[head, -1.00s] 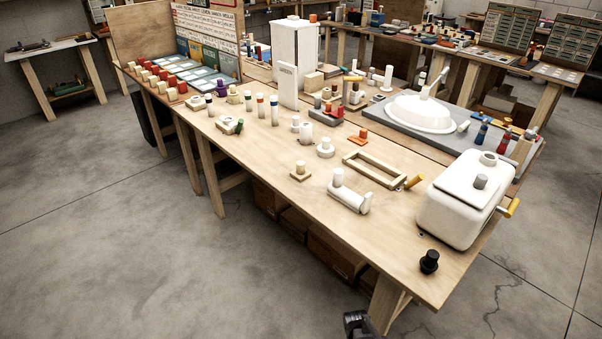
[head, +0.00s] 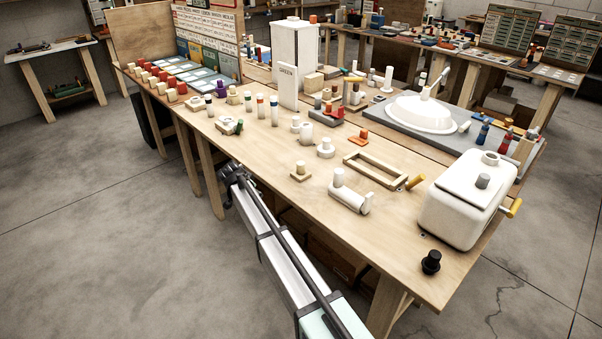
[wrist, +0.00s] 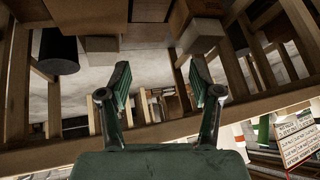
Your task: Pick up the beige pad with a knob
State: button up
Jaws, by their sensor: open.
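A small beige square pad with a light knob on top (head: 300,174) sits on the near part of the wooden table, left of a white cylindrical fitting (head: 350,197). It is not visible in the wrist view. My gripper (head: 228,180) is at the table's near left edge, left of the pad and apart from it. In the wrist view my gripper (wrist: 160,92) has its two dark green fingers spread with nothing between them. That view shows wooden beams and boxes rather than the pad.
The table (head: 262,150) holds several small parts. A white ring-based knob (head: 326,148) and a wooden frame (head: 375,171) stand near the pad. A white tank (head: 462,205) is at the right. In the wrist view, wooden beams (wrist: 60,158) and a dark cylinder (wrist: 59,50) are close.

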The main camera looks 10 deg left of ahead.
jog(key=w+a+r+m, duration=0.1)
jog(key=w+a+r, duration=0.1)
jog(key=a+r, duration=0.35)
notch_tip(320, 180, up, 23)
jog(key=m+g+y+p, duration=0.1)
jog(key=m+g+p, duration=0.6)
jog(key=m, duration=0.1)
send_over(301, 163)
notch_tip(301, 163, down, 12)
jog(key=p, duration=0.2)
jog(key=shift+w+p, duration=0.1)
jog(key=shift+p, duration=0.2)
jog(key=shift+f+p, duration=1.15)
jog(key=shift+f, duration=1.5)
grip_shut()
